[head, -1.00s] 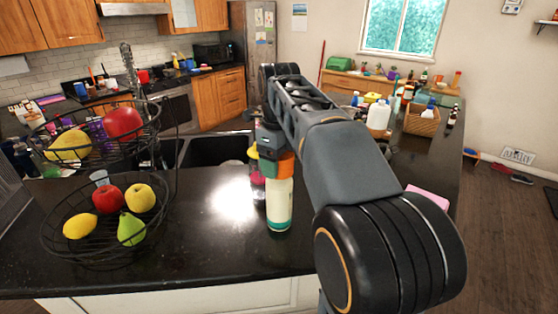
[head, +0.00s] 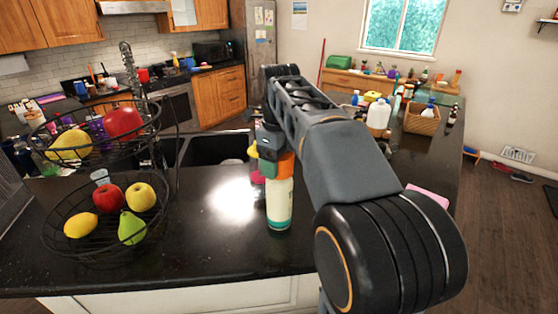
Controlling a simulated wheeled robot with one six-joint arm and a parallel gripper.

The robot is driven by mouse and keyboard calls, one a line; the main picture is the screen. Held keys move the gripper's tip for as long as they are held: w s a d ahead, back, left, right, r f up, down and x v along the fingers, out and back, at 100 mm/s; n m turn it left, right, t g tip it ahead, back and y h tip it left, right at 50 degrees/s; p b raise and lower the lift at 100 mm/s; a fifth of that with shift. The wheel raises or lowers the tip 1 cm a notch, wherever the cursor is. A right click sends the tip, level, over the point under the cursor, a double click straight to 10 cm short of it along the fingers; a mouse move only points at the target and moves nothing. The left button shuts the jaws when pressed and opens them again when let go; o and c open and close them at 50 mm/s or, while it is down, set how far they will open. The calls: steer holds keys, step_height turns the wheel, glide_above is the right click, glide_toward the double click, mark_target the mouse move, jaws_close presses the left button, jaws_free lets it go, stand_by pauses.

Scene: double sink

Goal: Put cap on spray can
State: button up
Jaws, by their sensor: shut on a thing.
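A white spray can (head: 279,207) with a green band near its base stands upright on the black counter. My gripper (head: 275,163) is directly above it, pointing down, with orange and green parts around the can's top. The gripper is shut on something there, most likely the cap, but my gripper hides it. I cannot tell whether the cap touches the can or is seated on it. A pink and red item (head: 256,177) stands just behind and left of the can, partly hidden.
A two-tier wire fruit basket (head: 75,240) stands on the left of the counter. The sink (head: 215,150) lies behind the can. A pink sponge-like item (head: 428,196) is at right. Bottles and a wicker basket (head: 422,120) stand farther back. Counter in front of the can is clear.

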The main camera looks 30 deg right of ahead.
steer(key=o, duration=1)
steer(key=shift+r, duration=0.1)
steer(key=shift+r+p, duration=3.45)
steer(key=shift+c, duration=0.6)
jaws_close()
steer(key=shift+f+b, duration=0.45)
steer(key=shift+f, duration=0.1)
